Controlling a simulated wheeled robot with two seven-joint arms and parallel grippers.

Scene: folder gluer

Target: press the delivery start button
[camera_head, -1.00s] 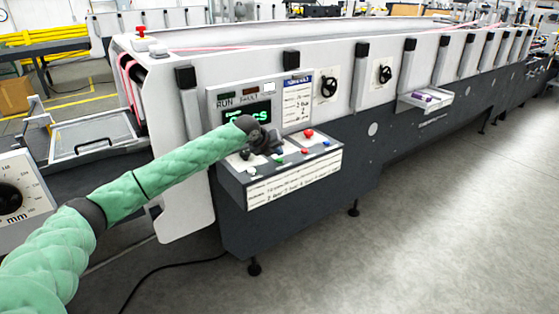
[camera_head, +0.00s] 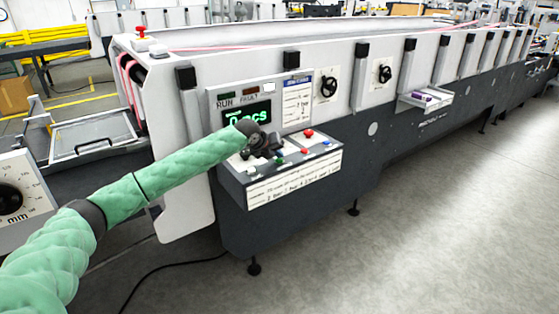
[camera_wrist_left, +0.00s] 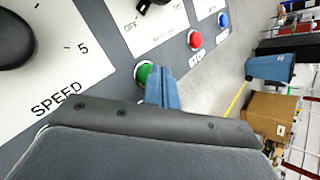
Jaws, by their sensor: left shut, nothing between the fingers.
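The control panel (camera_head: 290,172) juts from the front of the machine. A green button (camera_wrist_left: 145,73) is in the middle of the left wrist view, partly covered by my fingers; it also shows small in the head view (camera_head: 280,153). My left gripper (camera_wrist_left: 161,78) is shut and empty, its blue-grey fingers at the right side of the green button. I cannot tell whether they touch it. In the head view my left gripper (camera_head: 274,149) is dark and low over the panel. My right gripper is not in view.
A red button (camera_wrist_left: 195,40) marked STOP and a blue button (camera_wrist_left: 223,19) sit beside the green one. A black SPEED knob (camera_wrist_left: 14,40) is at left. A red mushroom button (camera_head: 309,133) stands at the panel's back. A green-lettered display (camera_head: 247,117) is above.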

